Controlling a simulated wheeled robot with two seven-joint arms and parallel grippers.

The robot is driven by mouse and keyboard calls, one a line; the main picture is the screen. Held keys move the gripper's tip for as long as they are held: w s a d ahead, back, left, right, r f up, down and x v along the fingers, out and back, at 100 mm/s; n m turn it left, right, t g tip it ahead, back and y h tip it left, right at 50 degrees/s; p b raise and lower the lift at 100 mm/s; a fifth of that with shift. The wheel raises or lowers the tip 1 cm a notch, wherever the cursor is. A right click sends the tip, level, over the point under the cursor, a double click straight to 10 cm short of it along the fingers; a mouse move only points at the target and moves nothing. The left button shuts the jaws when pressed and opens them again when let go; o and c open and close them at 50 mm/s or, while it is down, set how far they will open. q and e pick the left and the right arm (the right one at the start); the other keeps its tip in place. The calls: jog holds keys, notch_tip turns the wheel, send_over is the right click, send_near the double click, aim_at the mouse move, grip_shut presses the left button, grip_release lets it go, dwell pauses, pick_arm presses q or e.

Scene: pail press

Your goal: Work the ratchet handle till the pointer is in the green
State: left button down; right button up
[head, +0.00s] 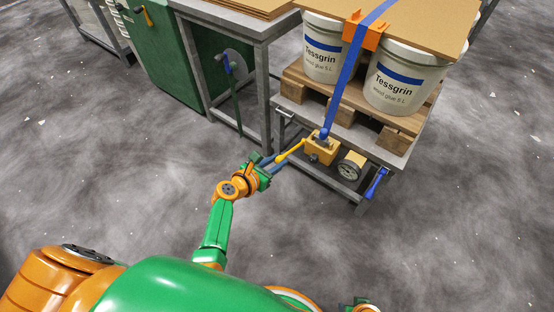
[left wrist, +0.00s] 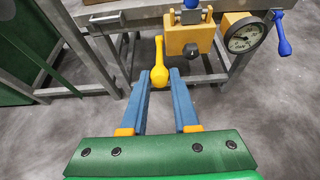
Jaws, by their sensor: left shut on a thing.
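The ratchet (head: 321,149) is a yellow block on the front of the cart, with a blue strap running up from it. Its yellow handle (head: 291,151) sticks out to the left and down. My left gripper (head: 273,164) is shut on the handle's end; in the left wrist view the rounded yellow grip (left wrist: 158,76) sits between the blue fingers (left wrist: 160,84). The round gauge (head: 350,168) is right of the ratchet and also shows in the left wrist view (left wrist: 243,36); its pointer and coloured zones are too small to read. Part of my right gripper (head: 360,304) shows at the bottom edge.
Two white glue pails (head: 322,65) stand on a wooden pallet (head: 334,103) under a board (head: 425,25), with the strap over an orange corner piece (head: 363,32). A blue-handled lever (head: 376,184) hangs right of the gauge. A grey table (head: 240,25) stands left. The front floor is clear.

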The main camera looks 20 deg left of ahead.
pick_arm(q)
jog(key=f+b, duration=0.1)
jog(key=f, duration=0.1)
jog(key=s+f+b, duration=0.1)
jog(key=f, duration=0.1)
jog(key=shift+a+f, duration=0.2)
jog(key=shift+f, duration=0.1)
pick_arm(e)
notch_tip(320, 180, down, 4)
jog(key=shift+r, duration=0.25)
pick_arm(q)
notch_tip(320, 180, down, 6)
jog(key=b, duration=0.6)
pick_arm(e)
notch_tip(320, 180, down, 6)
pick_arm(q)
jog(key=r+p, duration=0.4)
jog(key=w+r+p, duration=0.1)
jog(key=r+p, duration=0.7)
jog(key=shift+w+d+r, duration=0.1)
jog(key=shift+w+d, duration=0.2)
jog(key=shift+w, duration=0.1)
jog(key=shift+f, duration=0.2)
jog(key=c, duration=0.6)
grip_release()
pick_arm(e)
notch_tip(320, 180, up, 12)
jog(key=shift+r, duration=0.15)
